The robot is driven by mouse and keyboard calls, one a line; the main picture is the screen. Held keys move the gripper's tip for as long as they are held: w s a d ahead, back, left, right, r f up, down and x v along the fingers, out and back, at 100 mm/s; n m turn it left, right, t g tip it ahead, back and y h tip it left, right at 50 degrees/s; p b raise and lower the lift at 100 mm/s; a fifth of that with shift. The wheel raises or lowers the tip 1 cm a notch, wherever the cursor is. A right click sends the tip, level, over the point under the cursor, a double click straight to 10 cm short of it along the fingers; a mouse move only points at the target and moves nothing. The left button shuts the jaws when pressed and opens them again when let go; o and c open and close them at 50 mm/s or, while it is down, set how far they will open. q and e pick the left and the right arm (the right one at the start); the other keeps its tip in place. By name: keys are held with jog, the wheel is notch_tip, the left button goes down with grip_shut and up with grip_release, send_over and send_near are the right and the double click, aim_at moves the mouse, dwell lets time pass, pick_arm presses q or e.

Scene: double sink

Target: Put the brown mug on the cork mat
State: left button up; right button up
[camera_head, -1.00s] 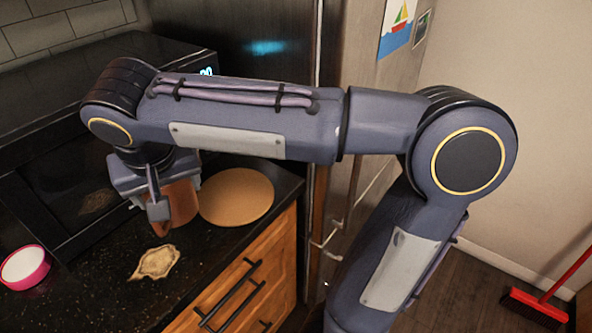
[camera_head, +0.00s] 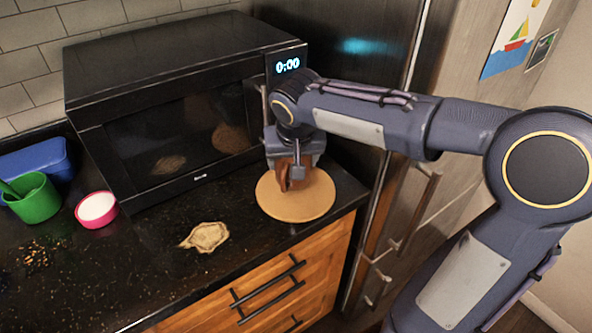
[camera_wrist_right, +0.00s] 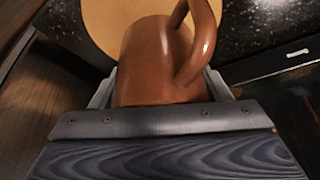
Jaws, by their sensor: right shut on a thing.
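The brown mug (camera_head: 291,175) is in my right gripper (camera_head: 292,170), over the back part of the round cork mat (camera_head: 305,207) in the head view. The gripper points down and hides much of the mug. In the right wrist view the mug (camera_wrist_right: 155,60) fills the middle between the fingers, its handle (camera_wrist_right: 199,40) toward the upper right, with the cork mat (camera_wrist_right: 100,20) behind it. I cannot tell whether the mug touches the mat. My left gripper is not in view.
A black microwave (camera_head: 180,100) stands behind the mat. A crumpled tan cloth-like piece (camera_head: 206,237) lies left of the mat. A pink-rimmed bowl (camera_head: 96,209), a green cup (camera_head: 33,197) and a blue container (camera_head: 38,160) stand farther left. The fridge (camera_head: 350,60) is at the right.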

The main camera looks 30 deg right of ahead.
jog(key=shift+w+d+f, duration=0.25)
jog(key=shift+d+f, duration=0.15)
jog(key=shift+f, duration=0.1)
jog(key=shift+w+d+f, duration=0.1)
jog(key=shift+d+f, duration=0.05)
jog(key=shift+f, duration=1.6)
jog(key=shift+f, duration=0.1)
jog(key=shift+f+b, duration=0.15)
jog(key=shift+b, duration=0.25)
jog(key=o, duration=1.2)
